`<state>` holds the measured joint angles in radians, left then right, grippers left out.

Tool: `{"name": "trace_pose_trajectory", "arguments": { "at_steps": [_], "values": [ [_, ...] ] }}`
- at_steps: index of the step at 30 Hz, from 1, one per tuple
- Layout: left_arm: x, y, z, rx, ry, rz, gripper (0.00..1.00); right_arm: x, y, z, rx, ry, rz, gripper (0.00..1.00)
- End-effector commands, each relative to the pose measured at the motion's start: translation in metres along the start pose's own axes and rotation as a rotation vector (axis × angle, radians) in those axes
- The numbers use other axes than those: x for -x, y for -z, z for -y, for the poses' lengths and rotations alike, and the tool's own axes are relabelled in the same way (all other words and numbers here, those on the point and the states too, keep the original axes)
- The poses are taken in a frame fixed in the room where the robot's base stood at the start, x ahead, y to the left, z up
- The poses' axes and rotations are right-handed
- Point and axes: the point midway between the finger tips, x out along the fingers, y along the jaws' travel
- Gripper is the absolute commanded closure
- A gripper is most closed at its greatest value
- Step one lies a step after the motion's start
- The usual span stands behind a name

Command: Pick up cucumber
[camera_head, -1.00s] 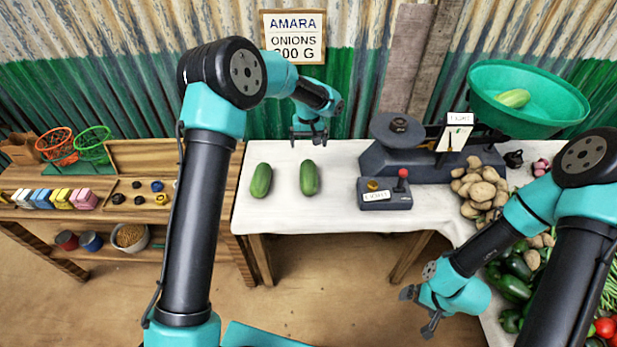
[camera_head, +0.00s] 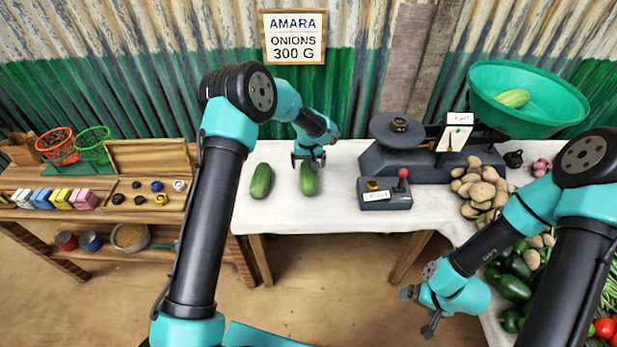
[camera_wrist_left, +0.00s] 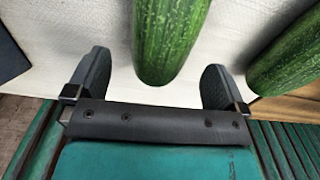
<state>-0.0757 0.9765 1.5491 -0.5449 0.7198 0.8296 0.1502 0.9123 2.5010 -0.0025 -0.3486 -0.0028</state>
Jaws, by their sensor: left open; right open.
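Two green cucumbers lie on the white-topped table. One cucumber (camera_head: 261,181) is on the left, and the other cucumber (camera_head: 309,184) is to its right. In the left wrist view that cucumber (camera_wrist_left: 170,35) lies between the spread fingers of the left gripper (camera_wrist_left: 157,85), apart from both; the other cucumber (camera_wrist_left: 288,55) is at the right. My right gripper (camera_head: 420,310) is open and empty, in front of the table.
A balance scale (camera_head: 425,160) with a green pan (camera_head: 545,118) stands right of the cucumbers. A grey box with a red knob (camera_head: 384,194) sits nearer. Potatoes (camera_head: 479,188) are piled further right. A wooden shelf (camera_head: 120,215) stands left. Bare white cloth (camera_head: 340,210) surrounds the cucumbers.

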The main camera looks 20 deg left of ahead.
Motion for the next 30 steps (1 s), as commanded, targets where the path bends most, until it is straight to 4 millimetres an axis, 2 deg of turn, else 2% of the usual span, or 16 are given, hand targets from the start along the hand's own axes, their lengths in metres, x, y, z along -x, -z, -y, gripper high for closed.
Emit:
{"name": "trace_pose_trajectory", "arguments": {
  "at_steps": [5,14,30],
  "values": [
    [-0.012,0.000,0.001,-0.001,0.002,0.002,0.01,0.000,0.000,0.000,0.000,0.000,0.000,0.00],
    [-0.049,0.000,0.001,-0.001,0.000,0.001,0.01,0.000,0.000,0.000,0.000,0.000,0.000,0.00],
    [-0.051,0.000,0.001,0.000,0.000,0.000,0.02,0.000,0.000,0.000,0.000,0.000,0.000,0.00]
  ]
}}
